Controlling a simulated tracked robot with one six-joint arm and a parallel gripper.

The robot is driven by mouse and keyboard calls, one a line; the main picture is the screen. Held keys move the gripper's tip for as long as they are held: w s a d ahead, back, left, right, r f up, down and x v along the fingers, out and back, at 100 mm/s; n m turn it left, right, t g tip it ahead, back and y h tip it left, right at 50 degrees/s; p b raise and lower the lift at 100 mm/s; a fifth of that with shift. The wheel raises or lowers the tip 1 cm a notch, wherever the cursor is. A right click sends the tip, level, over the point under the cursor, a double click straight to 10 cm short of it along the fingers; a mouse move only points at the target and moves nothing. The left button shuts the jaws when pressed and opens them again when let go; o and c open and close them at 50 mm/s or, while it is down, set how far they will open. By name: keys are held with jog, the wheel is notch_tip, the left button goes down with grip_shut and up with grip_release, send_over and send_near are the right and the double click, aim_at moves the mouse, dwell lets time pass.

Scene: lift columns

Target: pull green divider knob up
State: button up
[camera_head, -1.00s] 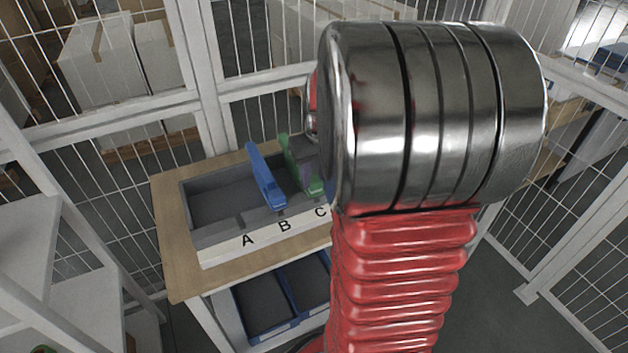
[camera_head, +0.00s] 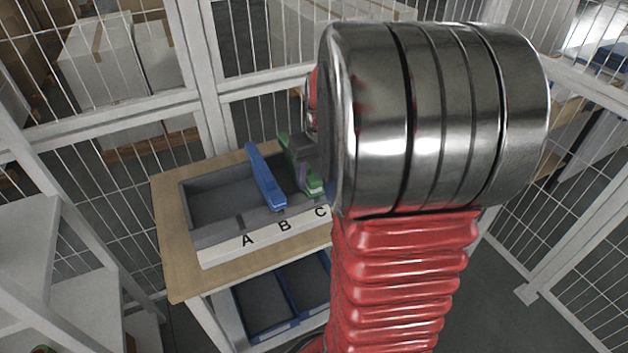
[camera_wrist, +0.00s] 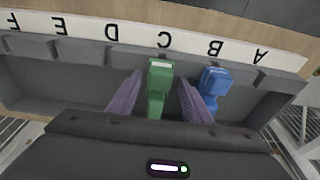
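The green divider (camera_head: 313,184) stands in the grey bin, near the slot marked C. In the wrist view, the green divider (camera_wrist: 159,88) is between the two purple fingers of my gripper (camera_wrist: 158,95), with a small gap on each side. The gripper is open and straddles the divider. In the head view, my gripper (camera_head: 301,164) is partly seen beside the green divider; my arm hides the rest. The blue divider (camera_head: 266,178) stands to the left, by B; it also shows in the wrist view (camera_wrist: 214,86), just right of a finger.
The grey bin (camera_head: 190,215) sits on a wooden table (camera_head: 170,250), with a white strip of letters (camera_head: 235,246) along its front. Blue crates (camera_head: 262,303) are below. White mesh fencing (camera_head: 100,130) stands behind. The bin's left compartment is empty.

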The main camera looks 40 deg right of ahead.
aim_at(318, 183)
dwell(0.5)
notch_tip(318, 183, up, 9)
jog(key=s, duration=0.1)
jog(key=shift+s+a, duration=0.25)
jog(key=shift+s, duration=0.1)
dwell(0.6)
jog(key=shift+f, duration=0.1)
dwell(0.5)
jog(key=shift+f+m, duration=0.1)
jog(key=shift+m, duration=0.3)
jog(key=s+a+n+t, duration=0.1)
jog(key=s+a, duration=0.3)
jog(key=a, duration=0.9)
jog(key=s+a+n+t, duration=0.2)
jog(key=s+a, duration=0.3)
jog(key=a, duration=0.9)
jog(key=shift+s+r+n+y, duration=0.2)
jog(key=shift+r+n+y, duration=0.15)
jog(key=shift+n, duration=0.15)
